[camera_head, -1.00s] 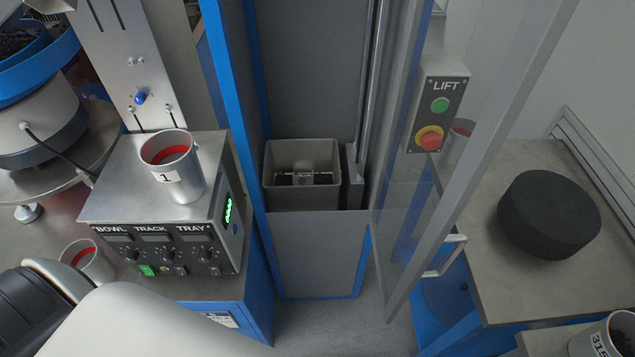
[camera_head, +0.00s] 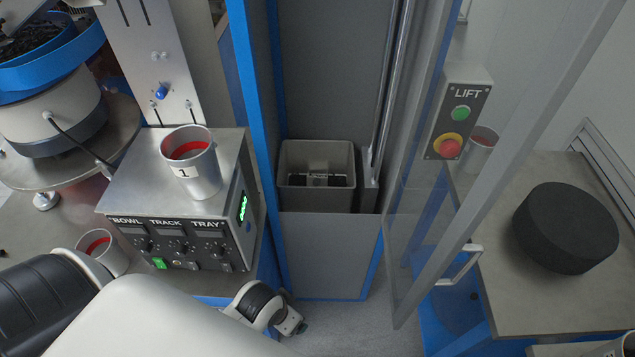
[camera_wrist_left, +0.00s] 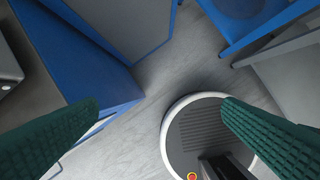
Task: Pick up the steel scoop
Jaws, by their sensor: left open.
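I cannot make out the steel scoop in either view. My left gripper (camera_wrist_left: 162,105) is open in the left wrist view, with its two green ribbed fingers wide apart and nothing between them. It hangs above the grey floor beside a blue cabinet. In the head view, my left wrist shows at the bottom, just right of the control box's blue base; most of the gripper is hidden. My right gripper is not in view.
A control box (camera_head: 130,237) carries a metal cup (camera_head: 199,176) marked 1. A grey bin (camera_head: 317,203) with unclear contents stands in the lift bay. An open clear door (camera_head: 474,165) stands to its right. A black disc (camera_head: 566,228) lies on the right table (camera_head: 490,240).

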